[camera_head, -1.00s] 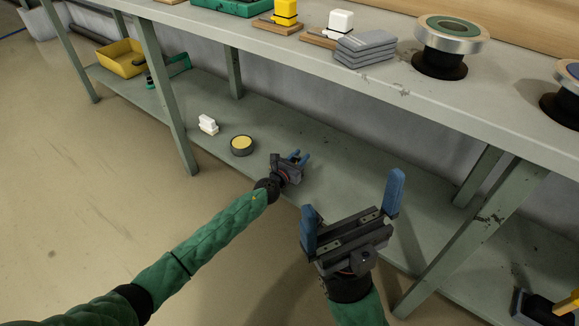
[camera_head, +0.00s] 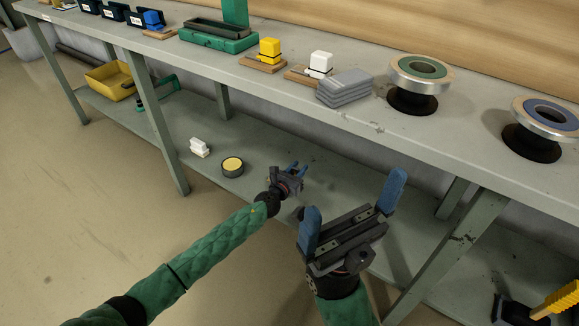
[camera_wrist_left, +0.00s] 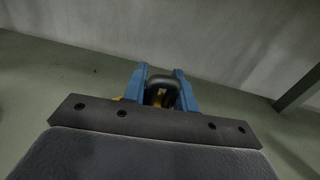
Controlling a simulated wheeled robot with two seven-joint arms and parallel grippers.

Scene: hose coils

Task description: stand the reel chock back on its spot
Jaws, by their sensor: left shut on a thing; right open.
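My left gripper (camera_head: 298,168) is over the lower shelf (camera_head: 255,140), right of a round dark tin with a yellow top. In the left wrist view its blue fingers (camera_wrist_left: 161,88) are shut on a dark, rounded, loop-like thing (camera_wrist_left: 160,84). A bit of yellow shows beside it. I cannot tell whether this is the reel chock, and the fingers hide most of it. My right gripper (camera_head: 354,191) is open and empty in front of the bench. A white block (camera_head: 199,147) stands on the lower shelf. Yellow (camera_head: 270,51) and white (camera_head: 320,63) blocks stand on wooden bases on the bench top.
The tin (camera_head: 232,166) sits on the lower shelf near a bench leg (camera_head: 160,125). Grey folded pads (camera_head: 344,88), two reels (camera_head: 418,72) (camera_head: 544,118) and a green case (camera_head: 218,36) are on the bench top. A yellow bin (camera_head: 110,80) is at the shelf's left end.

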